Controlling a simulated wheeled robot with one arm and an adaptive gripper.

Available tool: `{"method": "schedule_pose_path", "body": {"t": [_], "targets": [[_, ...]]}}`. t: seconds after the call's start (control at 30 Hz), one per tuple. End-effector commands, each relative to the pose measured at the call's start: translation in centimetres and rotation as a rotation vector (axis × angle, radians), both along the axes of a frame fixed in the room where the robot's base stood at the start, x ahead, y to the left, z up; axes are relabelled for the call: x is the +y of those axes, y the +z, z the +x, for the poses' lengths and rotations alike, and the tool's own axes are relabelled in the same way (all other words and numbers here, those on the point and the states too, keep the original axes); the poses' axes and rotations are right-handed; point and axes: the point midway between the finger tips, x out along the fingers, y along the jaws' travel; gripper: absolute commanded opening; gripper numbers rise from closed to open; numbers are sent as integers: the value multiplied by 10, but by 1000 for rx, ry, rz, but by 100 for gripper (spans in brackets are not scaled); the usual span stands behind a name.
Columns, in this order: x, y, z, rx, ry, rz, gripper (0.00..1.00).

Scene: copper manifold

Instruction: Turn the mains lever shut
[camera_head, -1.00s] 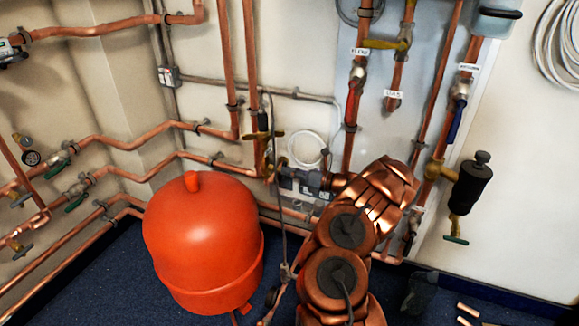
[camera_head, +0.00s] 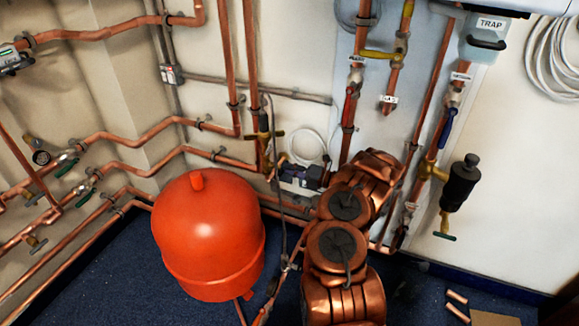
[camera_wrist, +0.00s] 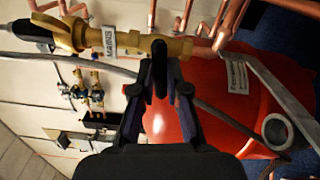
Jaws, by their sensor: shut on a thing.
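The brass mains valve (camera_wrist: 180,46) with its tag "MAINS" (camera_wrist: 109,40) runs across the top of the wrist view. In the head view the brass fitting (camera_head: 265,135) is on the upright copper pipe behind the red vessel. My gripper (camera_wrist: 160,62) has its black fingers closed together at the brass body. They are shut on a narrow dark piece, which I take to be the mains lever; the fingers mostly hide it. In the head view my gripper (camera_head: 284,164) is beside the fitting, at the end of my copper-coloured arm, which hides part of the pipes.
A red vessel (camera_head: 207,235) stands on the blue floor (camera_head: 105,275) just below the gripper. Copper pipes (camera_head: 130,140) line the walls. A black-bodied fitting (camera_head: 461,182) hangs at the right. Copper offcuts (camera_head: 457,305) lie on the floor at lower right.

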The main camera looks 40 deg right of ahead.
Motion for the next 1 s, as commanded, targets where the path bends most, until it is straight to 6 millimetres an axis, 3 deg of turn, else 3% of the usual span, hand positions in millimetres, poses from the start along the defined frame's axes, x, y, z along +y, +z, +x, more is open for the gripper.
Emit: {"method": "schedule_pose_path", "body": {"t": [0.4,1.0], "targets": [[-1,0,0,106,-3,181,0],[-1,-1,0,125,-3,213,0]]}}
